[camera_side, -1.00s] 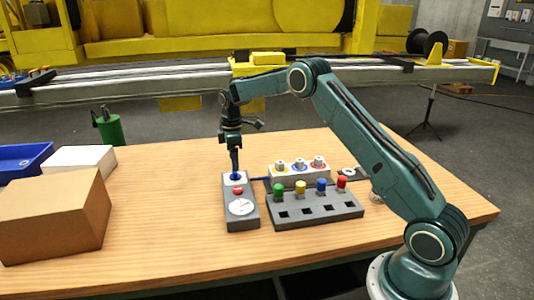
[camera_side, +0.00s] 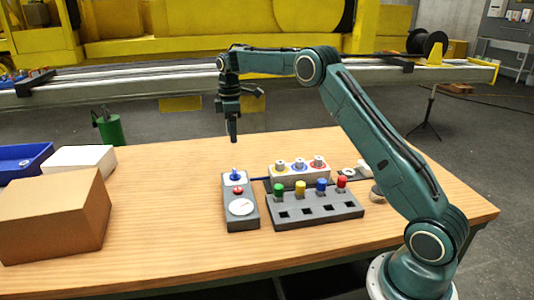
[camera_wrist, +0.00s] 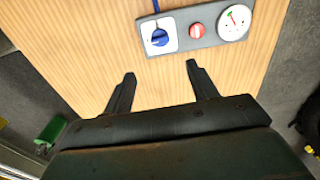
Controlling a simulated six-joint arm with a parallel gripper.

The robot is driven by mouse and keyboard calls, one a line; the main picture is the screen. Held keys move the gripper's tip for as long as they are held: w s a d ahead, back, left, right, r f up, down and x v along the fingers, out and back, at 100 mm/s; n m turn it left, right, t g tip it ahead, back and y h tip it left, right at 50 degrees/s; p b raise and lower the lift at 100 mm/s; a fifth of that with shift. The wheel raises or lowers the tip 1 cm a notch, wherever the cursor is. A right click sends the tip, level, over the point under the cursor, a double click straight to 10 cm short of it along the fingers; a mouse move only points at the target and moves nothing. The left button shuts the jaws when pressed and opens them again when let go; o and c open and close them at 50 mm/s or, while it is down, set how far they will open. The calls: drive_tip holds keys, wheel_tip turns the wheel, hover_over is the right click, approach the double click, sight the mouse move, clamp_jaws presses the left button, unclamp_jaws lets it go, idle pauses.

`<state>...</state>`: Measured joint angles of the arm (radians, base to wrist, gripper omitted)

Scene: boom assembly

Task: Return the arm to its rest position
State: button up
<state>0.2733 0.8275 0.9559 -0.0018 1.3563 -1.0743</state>
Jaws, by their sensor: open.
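My gripper (camera_side: 233,139) hangs pointing down above the back part of the wooden table, clear of everything. In the wrist view my gripper (camera_wrist: 160,75) shows two fingers spread apart with nothing between them. Below it in the side view is a grey control box (camera_side: 240,209) with a blue knob (camera_side: 236,175), a red button (camera_side: 238,189) and a white dial gauge (camera_side: 241,206). In the wrist view the blue knob (camera_wrist: 159,38) sits on a white plate, and the gauge (camera_wrist: 235,22) has a red needle. The gripper and the knob are apart.
A grey rack (camera_side: 313,206) with coloured pegs and a white block (camera_side: 299,173) with ringed posts stand right of the box. A cardboard box (camera_side: 55,218), white box (camera_side: 80,159) and blue bin (camera_side: 22,160) are at left. A yellow machine with a rail (camera_side: 180,84) stands behind.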

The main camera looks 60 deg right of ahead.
drive_tip(key=s+a+r+m+t, duration=0.1)
drive_tip(key=s+a+r+m, duration=0.1)
drive_tip(key=s+a+r, duration=0.45)
drive_tip(key=s+a+r+m+t, duration=0.2)
drive_tip(key=s+a+r, duration=0.2)
drive_tip(key=s+r, duration=0.5)
drive_tip(key=s+a+f+m+t, duration=0.1)
drive_tip(key=s+a+f+m, duration=0.1)
drive_tip(key=s, duration=1)
drive_tip(key=s+a+f+m+t, duration=0.1)
drive_tip(key=s+a+f+m, duration=0.2)
drive_tip(key=s, duration=0.9)
drive_tip(key=shift+s+a+f+t, duration=0.3)
drive_tip(key=shift+s+a+f, duration=0.05)
drive_tip(key=shift+f, duration=0.1)
